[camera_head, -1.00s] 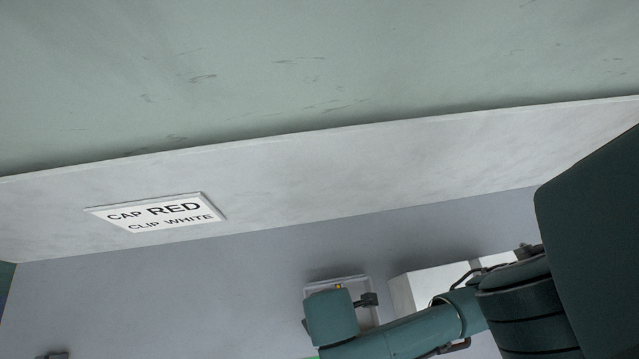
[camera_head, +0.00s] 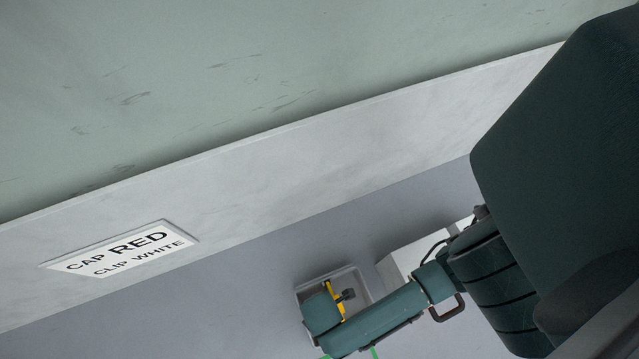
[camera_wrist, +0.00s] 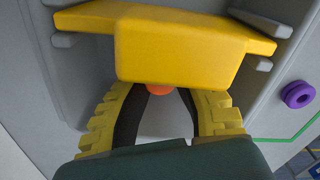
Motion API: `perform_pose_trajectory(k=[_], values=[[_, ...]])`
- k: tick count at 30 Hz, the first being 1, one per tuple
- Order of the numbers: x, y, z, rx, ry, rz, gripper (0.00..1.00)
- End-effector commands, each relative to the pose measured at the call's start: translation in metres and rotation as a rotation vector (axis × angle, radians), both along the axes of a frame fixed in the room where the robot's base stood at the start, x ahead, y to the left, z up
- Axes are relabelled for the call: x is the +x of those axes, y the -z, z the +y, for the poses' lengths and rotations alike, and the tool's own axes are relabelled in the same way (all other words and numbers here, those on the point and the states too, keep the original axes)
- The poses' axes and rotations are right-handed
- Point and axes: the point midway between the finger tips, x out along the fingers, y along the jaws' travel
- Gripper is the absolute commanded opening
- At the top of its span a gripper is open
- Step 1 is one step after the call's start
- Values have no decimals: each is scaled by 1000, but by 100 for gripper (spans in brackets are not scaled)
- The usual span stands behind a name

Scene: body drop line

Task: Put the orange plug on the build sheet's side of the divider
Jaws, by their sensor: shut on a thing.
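The orange plug (camera_wrist: 158,90) shows as a small patch just below the yellow divider's near edge in the wrist view; most of it is hidden. My gripper (camera_wrist: 161,95) is shut on it, with dark inner fingers closing from both sides. The yellow divider (camera_wrist: 185,45) spans the grey tray (camera_head: 363,277) between wall ribs. In the head view the divider (camera_head: 341,313) is partly covered by my arm. I cannot tell whether the plug touches the tray floor. The build sheet (camera_head: 120,248), reading "CAP RED, CLIP WHITE", is on the pale upright panel at left.
A purple ring-shaped piece (camera_wrist: 298,94) is at the right in the wrist view, outside the tray. A green line (camera_wrist: 290,138) runs below it. A white box-like object (camera_head: 398,264) stands right of the tray, partly behind my arm.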

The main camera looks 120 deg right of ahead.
Motion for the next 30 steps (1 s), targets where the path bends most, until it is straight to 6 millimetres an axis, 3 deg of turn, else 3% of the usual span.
perform_pose_trajectory(k=[8,9,12,23,30], values=[[0,2,0,0,0,0,1],[0,1,0,0,0,-1,32],[0,1,0,0,0,-1,50],[0,-6,0,0,0,-1,50],[1,-59,-1,1,0,-5,50]])
